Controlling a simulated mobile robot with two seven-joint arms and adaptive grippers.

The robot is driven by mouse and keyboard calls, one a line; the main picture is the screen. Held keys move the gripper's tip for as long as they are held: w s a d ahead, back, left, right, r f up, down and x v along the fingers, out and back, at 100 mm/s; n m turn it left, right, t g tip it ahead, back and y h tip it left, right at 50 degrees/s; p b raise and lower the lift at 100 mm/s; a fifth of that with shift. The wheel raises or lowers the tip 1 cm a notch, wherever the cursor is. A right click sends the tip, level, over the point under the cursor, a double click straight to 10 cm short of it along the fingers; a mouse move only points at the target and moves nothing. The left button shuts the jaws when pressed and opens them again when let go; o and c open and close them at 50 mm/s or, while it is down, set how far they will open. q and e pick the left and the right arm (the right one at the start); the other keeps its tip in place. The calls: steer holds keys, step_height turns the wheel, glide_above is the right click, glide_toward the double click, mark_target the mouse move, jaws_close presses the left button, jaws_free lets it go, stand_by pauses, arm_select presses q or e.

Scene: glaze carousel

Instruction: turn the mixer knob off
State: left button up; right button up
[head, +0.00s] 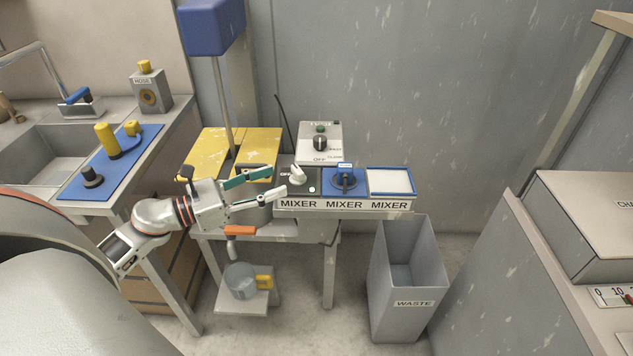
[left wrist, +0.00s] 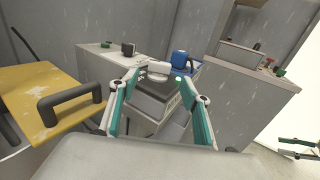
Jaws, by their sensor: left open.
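The white mixer knob (head: 296,174) stands on the grey panel (head: 308,181) of the left-hand box labelled MIXER, near an OFF mark and a lit green lamp (head: 312,189). My left gripper (head: 281,182) is open, its teal fingers pointing right at the knob. In the left wrist view the knob (left wrist: 159,70) shows ahead, between the fingertips (left wrist: 159,79) in the picture. I cannot tell whether the fingers touch it. The knob's exact angle is hard to read. Part of what seems to be my right gripper (left wrist: 300,149) shows small at the right edge of the left wrist view.
A blue panel with a dark knob (head: 345,181) and a blue-framed white panel (head: 390,182) sit right of the mixer knob. A box with a black knob (head: 320,143) stands behind. A yellow plate with a handle (left wrist: 55,103) is at left. A waste bin (head: 407,285) stands below right.

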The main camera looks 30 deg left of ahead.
mark_target(294, 174)
arm_select(q)
steer(key=shift+w+d+r, duration=0.15)
steer(key=shift+w+d, duration=0.05)
steer(key=shift+w, duration=0.2)
steer(key=x, duration=0.5)
steer(key=shift+w+d+p, duration=0.15)
steer(key=shift+w+p, duration=0.25)
steer(key=shift+w+d, duration=0.25)
steer(key=shift+w, duration=0.1)
